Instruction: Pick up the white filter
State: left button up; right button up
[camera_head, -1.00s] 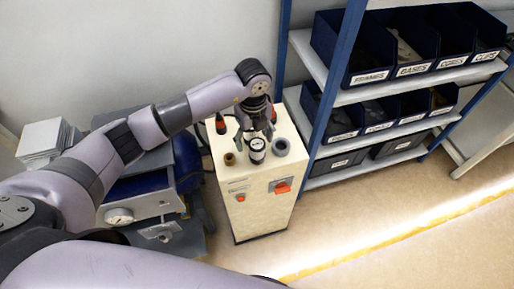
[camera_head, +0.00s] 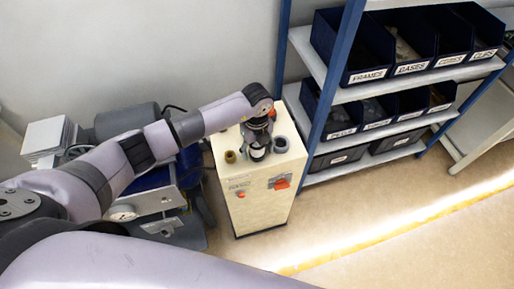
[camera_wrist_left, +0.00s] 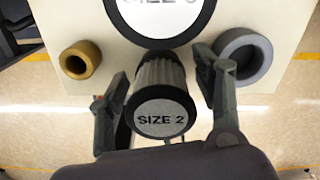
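The white filter (camera_head: 257,154) shows in the head view as a small white and dark cylinder on the cabinet top, partly hidden by my gripper. In the left wrist view, a ribbed grey-white cylinder (camera_wrist_left: 160,75) with a dark-rimmed end marked SIZE 2 lies between my fingers; I take it to be the filter. My left gripper (camera_head: 257,142) is over it. In the left wrist view the gripper (camera_wrist_left: 166,112) is open, one finger on each side, with gaps to the cylinder. My right gripper is not in view.
The cream cabinet (camera_head: 258,205) carries a brass ring (camera_head: 230,157) left of the filter and a grey ring (camera_head: 281,144) right. A large black-rimmed white disc (camera_wrist_left: 158,12) adjoins the filter. The bin shelf's blue post (camera_head: 328,85) is close on the right.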

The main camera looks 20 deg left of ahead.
pick_arm(q)
jog(key=c, duration=1.2)
